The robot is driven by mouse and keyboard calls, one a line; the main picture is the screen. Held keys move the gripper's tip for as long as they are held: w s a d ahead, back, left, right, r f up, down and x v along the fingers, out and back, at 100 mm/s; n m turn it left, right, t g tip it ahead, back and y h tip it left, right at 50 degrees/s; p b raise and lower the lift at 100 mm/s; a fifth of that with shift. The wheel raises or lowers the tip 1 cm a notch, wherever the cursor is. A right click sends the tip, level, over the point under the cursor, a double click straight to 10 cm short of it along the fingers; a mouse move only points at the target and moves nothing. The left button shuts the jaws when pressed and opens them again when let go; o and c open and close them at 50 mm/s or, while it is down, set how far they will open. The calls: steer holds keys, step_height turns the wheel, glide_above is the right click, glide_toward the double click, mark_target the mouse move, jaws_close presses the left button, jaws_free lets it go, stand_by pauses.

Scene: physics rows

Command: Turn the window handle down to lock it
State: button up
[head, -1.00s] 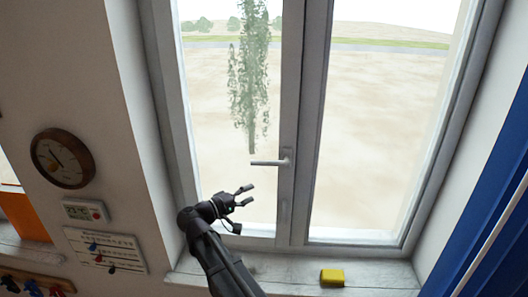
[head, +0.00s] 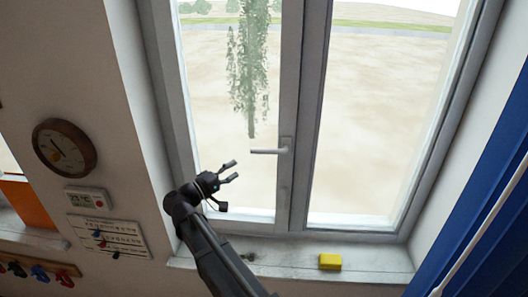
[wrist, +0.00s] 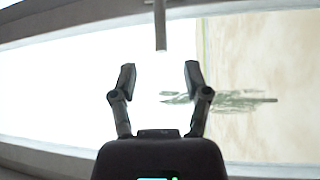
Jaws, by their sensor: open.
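The window handle (head: 268,151) is a grey lever on the middle frame post of the window. It points left, roughly level, with its pivot at the right end. In the wrist view the handle (wrist: 160,24) shows as a grey bar at the top centre, beyond the fingertips and in line with the gap between them. My gripper (head: 233,170) is open and empty, to the left of the handle's free end and a little lower in the head view. The open fingers also show in the wrist view (wrist: 160,75), apart from the handle.
A yellow block (head: 330,262) lies on the window sill (head: 376,261). A round clock (head: 63,148), a small thermometer display (head: 88,198) and a chart (head: 108,236) hang on the left wall. A blue curtain (head: 480,200) hangs at the right. The space around the handle is clear.

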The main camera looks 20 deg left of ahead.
mark_target(261, 153)
steer(key=p+x, duration=0.1)
steer(key=x, duration=1.1)
steer(key=shift+w+d+p, duration=0.15)
steer(key=shift+w+p, duration=0.1)
steer(key=shift+p, duration=0.1)
jaws_close()
